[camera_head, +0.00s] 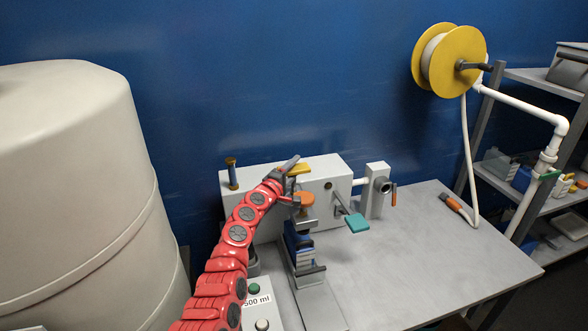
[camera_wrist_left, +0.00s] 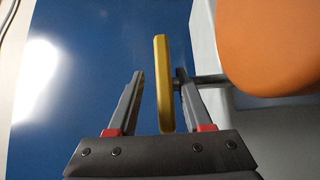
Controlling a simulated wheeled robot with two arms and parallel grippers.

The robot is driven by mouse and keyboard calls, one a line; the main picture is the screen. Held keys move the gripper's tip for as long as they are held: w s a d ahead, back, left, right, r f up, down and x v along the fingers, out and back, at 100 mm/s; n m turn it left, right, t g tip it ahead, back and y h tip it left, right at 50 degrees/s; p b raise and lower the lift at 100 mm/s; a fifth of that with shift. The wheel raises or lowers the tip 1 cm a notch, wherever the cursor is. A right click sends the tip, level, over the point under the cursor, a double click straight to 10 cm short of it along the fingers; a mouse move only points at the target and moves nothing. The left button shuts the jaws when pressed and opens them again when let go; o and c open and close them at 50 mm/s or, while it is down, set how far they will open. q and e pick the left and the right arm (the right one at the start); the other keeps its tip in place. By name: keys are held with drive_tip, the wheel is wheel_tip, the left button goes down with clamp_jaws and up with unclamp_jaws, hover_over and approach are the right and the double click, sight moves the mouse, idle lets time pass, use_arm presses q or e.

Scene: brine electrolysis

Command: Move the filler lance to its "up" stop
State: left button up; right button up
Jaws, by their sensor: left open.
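The filling machine is a light grey box (camera_head: 330,172) on the bench against the blue wall. A flat yellow handle (camera_head: 301,169) sits at its front; I cannot tell for certain that it belongs to the filler lance. My left gripper (camera_head: 294,178) is open beside this handle. In the left wrist view, the yellow handle (camera_wrist_left: 163,85) stands between the two open fingers, with a gap on the left and a smaller one on the right. A grey stem joins it on the right. An orange disc (camera_head: 305,198) is just below the gripper and also fills the left wrist view's upper right (camera_wrist_left: 270,45).
A teal paddle (camera_head: 357,222) sticks out right of the gripper. A grey post with an orange-handled valve (camera_head: 377,190) stands farther right. Dark blue stacked parts (camera_head: 297,240) are below the gripper. A large pale tank (camera_head: 80,180) is at left. The bench's right side is mostly clear.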

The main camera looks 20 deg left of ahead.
sight(288, 174)
use_arm(q)
drive_tip(key=shift+s, duration=0.1)
drive_tip(key=shift+s+r+p, duration=0.1)
drive_tip(key=shift+s+p, duration=0.15)
drive_tip(key=shift+p, duration=0.05)
drive_tip(key=s, duration=0.2)
drive_tip(key=s+a+p, duration=0.1)
drive_tip(key=s, duration=0.2)
drive_tip(key=shift+s+a, duration=0.15)
drive_tip(key=shift+s, duration=0.1)
drive_tip(key=s+a+b, duration=0.2)
drive_tip(key=s, duration=0.9)
drive_tip(key=shift+w, duration=0.1)
